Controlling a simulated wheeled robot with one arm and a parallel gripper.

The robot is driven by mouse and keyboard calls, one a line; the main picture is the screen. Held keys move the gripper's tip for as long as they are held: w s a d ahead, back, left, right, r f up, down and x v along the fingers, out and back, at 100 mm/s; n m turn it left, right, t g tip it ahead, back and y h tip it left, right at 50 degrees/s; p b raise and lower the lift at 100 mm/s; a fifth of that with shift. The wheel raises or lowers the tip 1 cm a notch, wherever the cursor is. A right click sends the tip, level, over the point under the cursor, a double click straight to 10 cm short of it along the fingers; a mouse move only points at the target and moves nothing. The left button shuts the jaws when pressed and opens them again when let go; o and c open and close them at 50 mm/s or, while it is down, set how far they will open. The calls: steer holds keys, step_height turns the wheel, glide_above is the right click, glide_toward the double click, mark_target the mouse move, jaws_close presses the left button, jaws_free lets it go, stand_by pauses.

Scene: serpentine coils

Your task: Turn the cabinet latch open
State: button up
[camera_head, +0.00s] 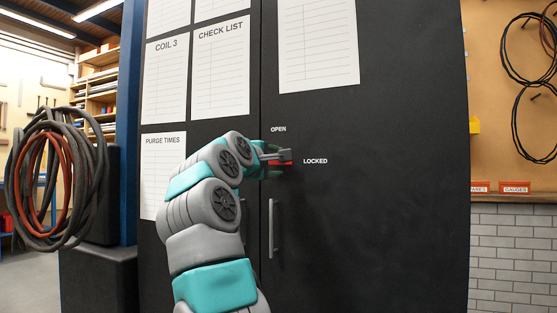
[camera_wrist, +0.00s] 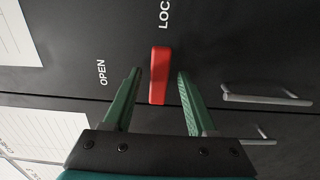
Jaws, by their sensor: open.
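The black cabinet (camera_head: 400,120) stands in front of me with its red latch (camera_head: 285,163) beside the seam between the doors. The latch lies level in the head view, its end toward the printed LOCKED label (camera_head: 315,161); the OPEN label (camera_head: 278,129) is above it. In the wrist view the red latch (camera_wrist: 160,75) shows between the two green fingers of my gripper (camera_wrist: 158,92). The fingers are apart, one on each side, with a visible gap to the latch. In the head view my gripper (camera_head: 277,157) partly hides the latch.
A vertical door handle (camera_head: 272,228) is below the latch; two handles (camera_wrist: 265,96) show at the right of the wrist view. Paper sheets (camera_head: 318,42) are on the doors. Coiled hoses (camera_head: 90,175) hang at left. The right door's face is otherwise clear.

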steer(key=shift+x, duration=0.8)
jaws_close()
stand_by(1.0)
